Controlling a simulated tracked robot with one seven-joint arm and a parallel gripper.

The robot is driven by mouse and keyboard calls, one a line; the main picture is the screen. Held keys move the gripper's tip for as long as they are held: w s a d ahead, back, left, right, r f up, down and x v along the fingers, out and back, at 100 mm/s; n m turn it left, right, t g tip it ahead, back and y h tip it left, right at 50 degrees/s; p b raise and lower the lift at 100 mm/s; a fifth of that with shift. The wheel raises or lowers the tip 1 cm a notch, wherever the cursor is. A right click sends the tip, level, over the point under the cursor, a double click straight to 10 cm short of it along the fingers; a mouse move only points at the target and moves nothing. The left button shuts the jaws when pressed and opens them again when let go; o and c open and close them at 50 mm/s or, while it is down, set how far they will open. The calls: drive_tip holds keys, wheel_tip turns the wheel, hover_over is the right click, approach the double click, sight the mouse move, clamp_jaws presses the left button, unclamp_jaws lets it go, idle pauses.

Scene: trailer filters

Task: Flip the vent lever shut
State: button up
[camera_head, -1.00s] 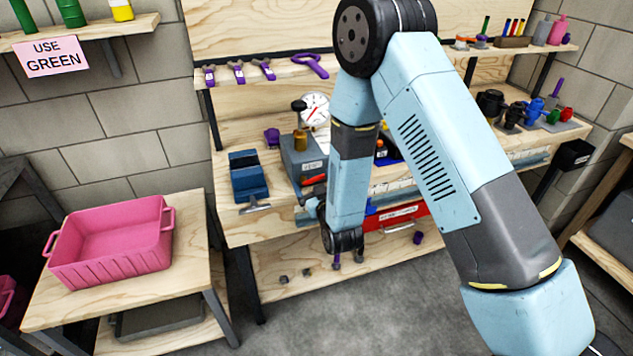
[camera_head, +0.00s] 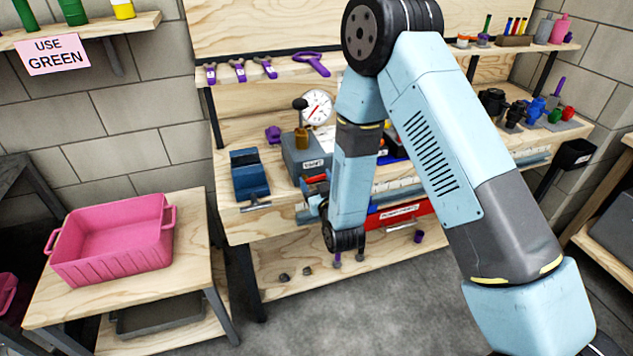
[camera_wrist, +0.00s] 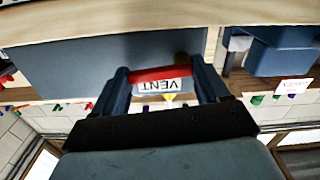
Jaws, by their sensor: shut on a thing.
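The vent lever's red handle (camera_wrist: 160,74) lies crosswise between the two dark fingers of my gripper (camera_wrist: 163,82) in the wrist view, and the jaws are shut on it. A white VENT label (camera_wrist: 162,87) appears upside down just beside the handle. The grey box (camera_head: 302,153) stands on the bench, with a round white gauge (camera_head: 318,107) behind it. A bit of the red lever (camera_head: 315,178) shows at the box's front in the head view, beside my gripper (camera_head: 316,193). My arm hides most of the gripper and the box's right side.
A blue vise (camera_head: 249,177) stands left of the box. A red drawer (camera_head: 398,213) is under the bench top, right of my forearm. A pink bin (camera_head: 113,242) is on the left side table. Loose small parts lie on the lower shelf (camera_head: 275,262).

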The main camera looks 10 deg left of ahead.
drive_tip(key=shift+f+m, duration=0.25)
drive_tip(key=shift+m, duration=0.55)
drive_tip(key=o, duration=1.1)
drive_tip(key=shift+c, duration=0.2)
drive_tip(key=shift+d, duration=0.1)
